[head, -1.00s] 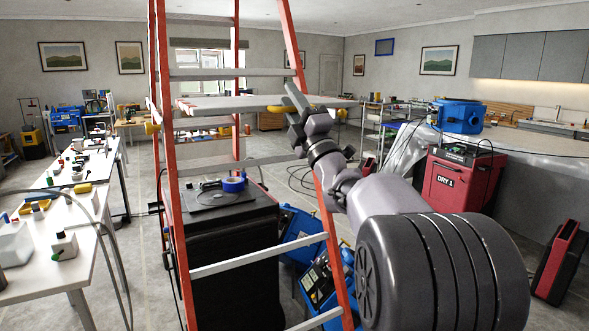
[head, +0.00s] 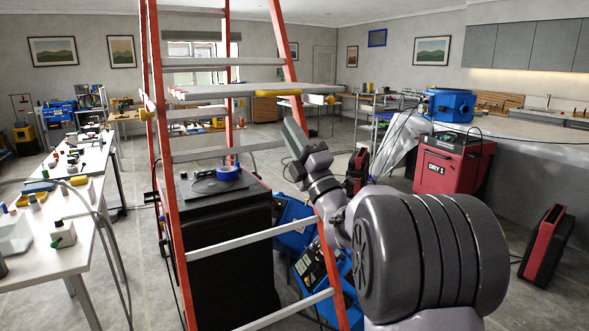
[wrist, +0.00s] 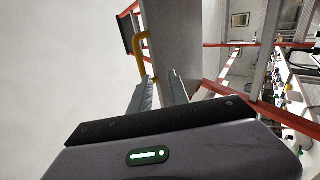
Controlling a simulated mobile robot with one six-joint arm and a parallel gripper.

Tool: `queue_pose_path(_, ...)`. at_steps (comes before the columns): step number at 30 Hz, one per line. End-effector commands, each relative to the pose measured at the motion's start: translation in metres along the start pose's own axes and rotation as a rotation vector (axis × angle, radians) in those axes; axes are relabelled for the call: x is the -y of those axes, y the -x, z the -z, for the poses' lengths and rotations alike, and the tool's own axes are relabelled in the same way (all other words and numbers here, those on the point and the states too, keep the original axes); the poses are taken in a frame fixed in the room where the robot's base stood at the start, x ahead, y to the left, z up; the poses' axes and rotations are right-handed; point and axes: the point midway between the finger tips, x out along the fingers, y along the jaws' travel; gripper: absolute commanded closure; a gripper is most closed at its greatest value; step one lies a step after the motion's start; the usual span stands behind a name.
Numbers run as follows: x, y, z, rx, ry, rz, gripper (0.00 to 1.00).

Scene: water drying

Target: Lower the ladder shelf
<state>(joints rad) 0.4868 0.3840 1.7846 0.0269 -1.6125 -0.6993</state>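The ladder shelf (head: 205,94) is a grey board lying across the tall red ladder (head: 170,190), roughly level, with a yellow handle (head: 290,92) on its near edge. In the wrist view a grey panel (wrist: 170,35), apparently the shelf, rises beyond the fingers with a yellow handle (wrist: 142,52) beside it. My gripper (head: 290,122) is below and apart from the handle in the head view. In the wrist view my gripper (wrist: 161,86) has its fingers apart with nothing between them. The far side of the shelf is partly hidden.
A black cabinet (head: 225,245) stands behind the ladder's lower rungs, with blue machines (head: 308,272) to its right. A red DRY 1 unit (head: 452,167) is at the right. A cluttered white table (head: 65,262) stands at the left.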

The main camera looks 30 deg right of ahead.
Motion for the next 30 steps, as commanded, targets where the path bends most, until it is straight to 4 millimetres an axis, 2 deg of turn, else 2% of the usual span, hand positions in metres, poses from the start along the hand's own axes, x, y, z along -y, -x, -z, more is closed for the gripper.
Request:
queue_pose_path(24, 0.049, 0.057, 0.005, 0.002, -0.005, -0.002, 0.78)
queue_pose_path(30, 0.053, 0.062, 0.006, 0.002, -0.004, -0.004, 0.78)
